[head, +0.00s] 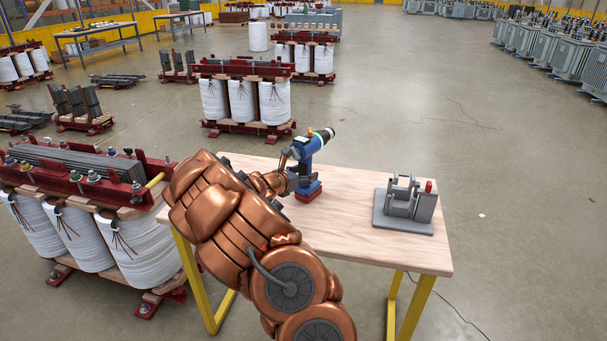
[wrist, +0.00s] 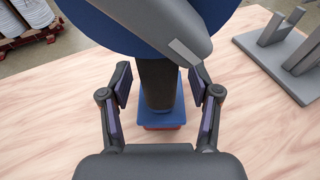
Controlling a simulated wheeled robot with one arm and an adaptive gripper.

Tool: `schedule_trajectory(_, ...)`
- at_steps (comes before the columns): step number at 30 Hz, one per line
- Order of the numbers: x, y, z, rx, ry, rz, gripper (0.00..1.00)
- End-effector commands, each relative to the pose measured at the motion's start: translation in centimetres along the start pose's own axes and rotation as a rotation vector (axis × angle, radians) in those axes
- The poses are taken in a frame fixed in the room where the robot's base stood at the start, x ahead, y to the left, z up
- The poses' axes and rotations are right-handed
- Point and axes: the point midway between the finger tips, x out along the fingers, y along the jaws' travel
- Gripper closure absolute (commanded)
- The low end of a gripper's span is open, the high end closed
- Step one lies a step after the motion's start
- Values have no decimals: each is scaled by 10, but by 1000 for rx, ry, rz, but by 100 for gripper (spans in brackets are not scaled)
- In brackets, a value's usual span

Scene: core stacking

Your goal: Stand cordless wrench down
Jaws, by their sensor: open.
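The cordless wrench (head: 312,148) is blue and black with a red-bottomed battery base. It stands upright on the wooden table (head: 340,236), its base on the tabletop and its head pointing up to the right. In the wrist view its dark handle (wrist: 158,85) rises from the blue base between my fingers. My gripper (head: 293,178) is at the handle. In the wrist view my gripper (wrist: 163,90) is open, with a finger on each side of the handle and visible gaps between. Part of the wrench's left side is hidden by my gripper in the head view.
A grey metal fixture (head: 405,207) stands at the table's right end. The tabletop between it and the wrench is bare. A transformer core with white coils (head: 130,240) stands on the floor left of the table. Open floor lies beyond and to the right.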

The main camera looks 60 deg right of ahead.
Motion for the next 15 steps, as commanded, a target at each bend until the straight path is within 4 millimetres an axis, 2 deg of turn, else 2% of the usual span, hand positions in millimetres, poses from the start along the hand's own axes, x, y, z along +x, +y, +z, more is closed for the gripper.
schedule_trajectory(5, -14, 2, 1, -1, -1, 3, 38)
schedule_trajectory(15, -64, 2, 1, -1, -2, 4, 38)
